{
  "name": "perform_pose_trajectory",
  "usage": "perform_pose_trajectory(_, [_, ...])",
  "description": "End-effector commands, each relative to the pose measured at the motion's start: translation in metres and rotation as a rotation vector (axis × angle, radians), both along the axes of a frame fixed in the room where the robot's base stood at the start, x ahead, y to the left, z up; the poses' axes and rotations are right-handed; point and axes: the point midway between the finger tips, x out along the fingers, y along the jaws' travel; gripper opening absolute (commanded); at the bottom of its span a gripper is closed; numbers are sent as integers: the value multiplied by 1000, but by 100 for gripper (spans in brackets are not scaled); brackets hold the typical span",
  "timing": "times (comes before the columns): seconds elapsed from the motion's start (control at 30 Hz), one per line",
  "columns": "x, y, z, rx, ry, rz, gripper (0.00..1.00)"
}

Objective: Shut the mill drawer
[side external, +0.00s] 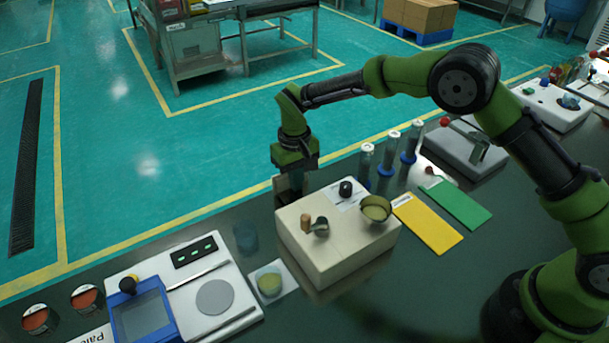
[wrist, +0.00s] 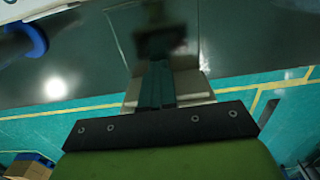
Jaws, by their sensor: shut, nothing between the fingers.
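A cream box-shaped unit (side external: 342,248), which looks like the mill, stands on the dark bench. On its top are a wooden peg, a small metal spout, a black knob and an open bowl with yellowish content. No drawer shows clearly; the unit's far side is hidden. My gripper (side external: 290,194) points down just behind the unit's far left corner, its tips partly hidden by the unit. I cannot tell whether it touches the unit. In the wrist view my gripper's fingers (wrist: 165,75) are shut and empty over the dark bench, with a blurred dark shape beyond them.
Several blue-based tubes (side external: 388,152) stand behind the unit. Yellow (side external: 428,224) and green (side external: 457,203) cards lie at its right. A white device with a blue frame (side external: 142,313) and a cup of yellow powder (side external: 269,281) are at its left. The bench's far edge runs close behind my gripper.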

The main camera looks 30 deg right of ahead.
Motion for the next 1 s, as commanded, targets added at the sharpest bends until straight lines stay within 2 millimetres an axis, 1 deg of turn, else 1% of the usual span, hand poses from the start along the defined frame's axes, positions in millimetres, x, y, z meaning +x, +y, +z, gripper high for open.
perform_pose_trajectory(0.03, [-1, -4, -1, -8, -2, -2, 0])
perform_pose_trajectory(0.57, [-8, 2, 3, 4, -3, -1, 0])
perform_pose_trajectory(1.0, [-31, 4, 3, 5, -3, 0, 0])
